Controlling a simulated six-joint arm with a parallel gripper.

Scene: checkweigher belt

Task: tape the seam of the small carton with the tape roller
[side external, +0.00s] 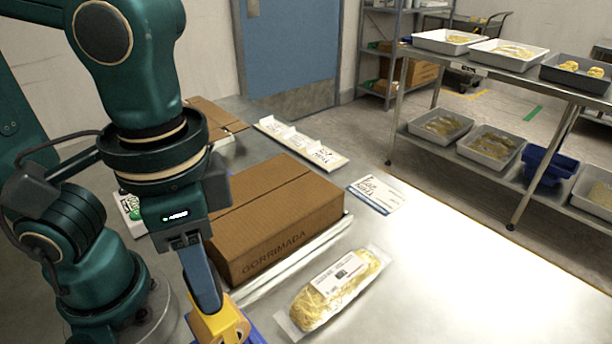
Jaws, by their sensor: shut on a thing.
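The carton (280,205) is a closed brown box with "GORRIMADA" printed on its front side. It sits in the middle of the steel table, and a seam line runs across its top. My gripper (208,300) points down at the carton's near left corner, in front of it in the picture. It is shut on the tape roller (222,325), a yellow body with a blue part at its lower right. The roller's lower end is cut off by the picture's bottom edge. I cannot tell whether the roller touches the table.
A clear pack of yellow noodles (334,290) lies right of the roller. A pale rail (295,262) runs along the carton's front. Labels (377,194) and a white label tray (300,144) lie behind. Another brown carton (214,115) stands farther back. The table's right side is clear.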

